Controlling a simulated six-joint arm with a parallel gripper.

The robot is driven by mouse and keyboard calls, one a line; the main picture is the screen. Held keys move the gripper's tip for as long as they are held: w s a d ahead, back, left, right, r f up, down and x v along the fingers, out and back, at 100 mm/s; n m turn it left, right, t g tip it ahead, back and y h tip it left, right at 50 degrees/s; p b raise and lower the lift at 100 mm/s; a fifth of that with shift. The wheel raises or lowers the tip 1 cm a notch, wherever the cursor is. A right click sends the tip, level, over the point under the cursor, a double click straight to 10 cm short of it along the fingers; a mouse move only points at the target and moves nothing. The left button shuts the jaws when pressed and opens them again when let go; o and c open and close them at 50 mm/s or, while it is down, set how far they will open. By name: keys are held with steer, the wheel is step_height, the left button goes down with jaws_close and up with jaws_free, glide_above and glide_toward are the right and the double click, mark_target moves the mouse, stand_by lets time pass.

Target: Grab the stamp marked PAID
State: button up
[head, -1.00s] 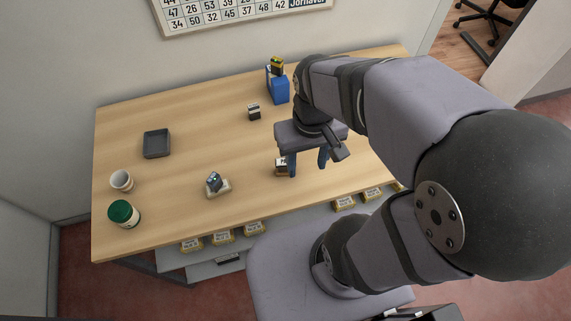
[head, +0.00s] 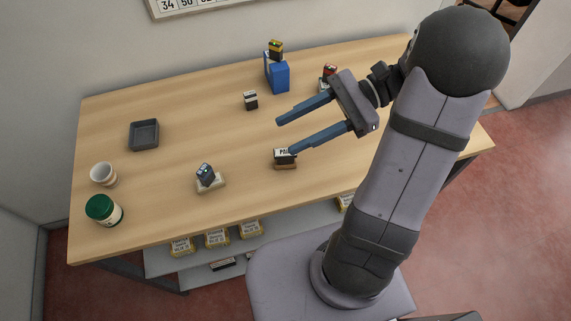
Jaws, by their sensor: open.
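A stamp whose label seems to begin "PA" (head: 284,157) stands on a small wooden base near the middle of the counter's front half. Part of its label is hidden behind a finger of my gripper (head: 285,136). My gripper is open and empty, with its blue fingers pointing left. Its nearer fingertip overlaps the stamp's right side in the head view; I cannot tell whether it touches. Other stamp-like items are a dark one on a pale base (head: 206,177), a small black and white one (head: 250,100) and a red-topped one (head: 329,73) behind my gripper.
A blue box (head: 277,75) with a yellow and dark item on top stands at the back. A grey tray (head: 144,135), white cup (head: 103,174) and green-lidded jar (head: 103,210) are on the left. Several labelled packages lie on a lower shelf. The counter's centre left is clear.

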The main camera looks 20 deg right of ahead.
steer(key=w+d+m+t+y+b, duration=0.2)
steer(key=w+d+m+t+y, duration=0.15)
steer(key=d+t, duration=0.2)
steer(key=g, duration=0.1)
glide_toward(285, 152)
steer(key=x, duration=0.2)
steer(key=shift+w+a+f, duration=0.15)
steer(key=shift+w+a, duration=0.05)
steer(key=shift+a, duration=0.05)
steer(key=shift+r+p+x, duration=0.2)
steer(key=shift+p+x, duration=1.8)
steer(key=shift+x, duration=1.2)
steer(key=shift+a+f, duration=0.15)
steer(key=shift+a, duration=0.35)
steer(key=shift+c, duration=0.6)
steer(key=c, duration=1)
